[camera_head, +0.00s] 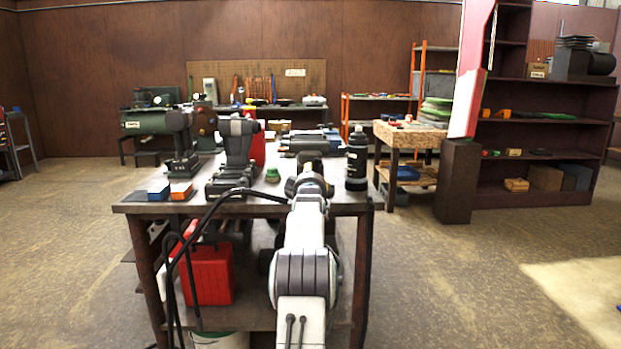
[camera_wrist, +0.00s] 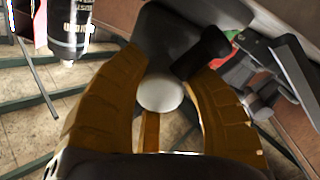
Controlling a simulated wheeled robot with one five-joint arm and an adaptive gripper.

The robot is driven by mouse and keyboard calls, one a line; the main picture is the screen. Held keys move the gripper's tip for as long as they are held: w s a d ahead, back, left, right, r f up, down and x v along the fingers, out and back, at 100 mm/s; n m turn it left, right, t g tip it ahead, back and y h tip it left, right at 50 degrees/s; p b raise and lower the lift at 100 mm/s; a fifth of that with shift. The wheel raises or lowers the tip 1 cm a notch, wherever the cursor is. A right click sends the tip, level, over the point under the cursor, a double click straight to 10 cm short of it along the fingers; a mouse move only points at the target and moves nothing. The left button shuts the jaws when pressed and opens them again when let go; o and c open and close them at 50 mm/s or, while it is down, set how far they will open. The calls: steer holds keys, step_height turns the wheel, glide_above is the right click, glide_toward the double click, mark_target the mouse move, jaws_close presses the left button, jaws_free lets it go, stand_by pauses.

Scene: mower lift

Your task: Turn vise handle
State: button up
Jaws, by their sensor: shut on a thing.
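In the wrist view, the two yellow-brown fingers of my gripper (camera_wrist: 165,72) curve in from both sides and are closed on the dark vise handle (camera_wrist: 205,52). The handle shows as a short dark bar with a thicker end beside the right finger. A dark metal body, apparently the vise (camera_wrist: 172,28), lies just beyond the fingertips. A pale round surface shows between the fingers. In the head view my arm reaches over the workbench (camera_head: 140,208) and hides most of the gripper and handle.
A black bottle (camera_head: 357,160) stands right of my arm and also shows in the wrist view (camera_wrist: 70,28). A blue box (camera_head: 158,191) and an orange box (camera_head: 181,191) lie at the bench's left. A red can (camera_head: 208,275) sits below. The floor at right is mostly open.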

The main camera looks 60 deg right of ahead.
steer(key=shift+s+r+m, duration=0.1)
steer(key=shift+r+m, duration=0.1)
steer(key=shift+m, duration=0.4)
steer(key=shift+s+r+m, duration=0.1)
steer(key=shift+r+m, duration=0.05)
steer(key=shift+m, duration=0.45)
steer(key=o, duration=0.9)
steer(key=shift+d, duration=0.1)
steer(key=o, duration=0.5)
steer(key=shift+f, duration=0.2)
steer(key=shift+c, duration=0.2)
steer(key=v, duration=1.2)
